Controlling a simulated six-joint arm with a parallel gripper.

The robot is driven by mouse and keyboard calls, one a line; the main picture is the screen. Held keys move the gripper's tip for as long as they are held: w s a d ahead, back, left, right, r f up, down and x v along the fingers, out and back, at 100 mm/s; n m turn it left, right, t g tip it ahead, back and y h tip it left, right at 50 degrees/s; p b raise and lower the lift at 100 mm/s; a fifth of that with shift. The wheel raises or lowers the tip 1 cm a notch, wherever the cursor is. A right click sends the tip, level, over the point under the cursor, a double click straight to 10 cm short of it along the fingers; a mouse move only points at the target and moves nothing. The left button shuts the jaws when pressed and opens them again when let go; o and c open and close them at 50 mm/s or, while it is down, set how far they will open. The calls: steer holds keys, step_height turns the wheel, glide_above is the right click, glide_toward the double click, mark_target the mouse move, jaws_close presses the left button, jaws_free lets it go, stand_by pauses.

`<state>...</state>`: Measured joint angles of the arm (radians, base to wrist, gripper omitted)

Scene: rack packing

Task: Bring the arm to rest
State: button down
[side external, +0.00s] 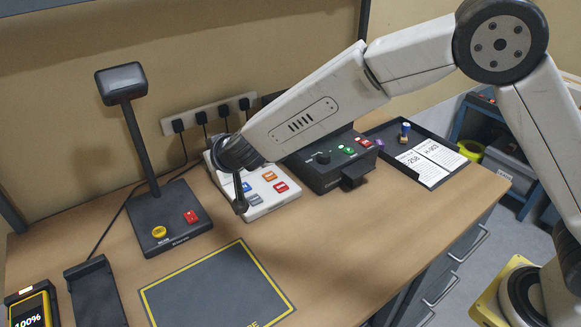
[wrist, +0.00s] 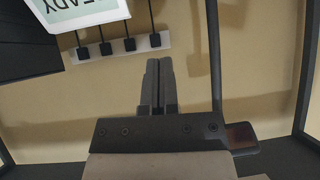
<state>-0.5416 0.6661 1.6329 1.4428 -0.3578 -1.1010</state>
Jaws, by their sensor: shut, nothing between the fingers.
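My gripper (side external: 240,205) is at the end of my white arm, hanging above the white button panel (side external: 264,210) toward the back of the desk in the side view. In the wrist view my gripper (wrist: 158,68) shows its two dark fingers together, with nothing between them. The fingers point toward the beige wall in that view. From the side view I cannot tell whether the fingertips touch the panel or are apart from it.
A black stand (side external: 168,225) with a scanner head is left of my gripper. A black control box (side external: 328,165) and a black tray (side external: 452,157) with labels are to the right. A yellow-edged mat (side external: 215,290) lies clear in front. A handheld device (side external: 30,308) stands at the left.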

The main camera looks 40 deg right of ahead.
steer(key=s+d+g, duration=0.2)
steer(key=s+d, duration=0.6)
steer(key=d, duration=0.5)
steer(key=s+d+f+g, duration=0.2)
steer(key=s+d+g, duration=0.1)
steer(key=s+d, duration=0.4)
steer(key=s+d+f+g+h, duration=0.1)
steer(key=s+d+f+g, duration=0.1)
steer(key=s+d, duration=0.5)
steer(key=s+g, duration=0.1)
steer(key=s, duration=0.5)
steer(key=shift+s+f, duration=0.2)
steer(key=shift+f, duration=0.15)
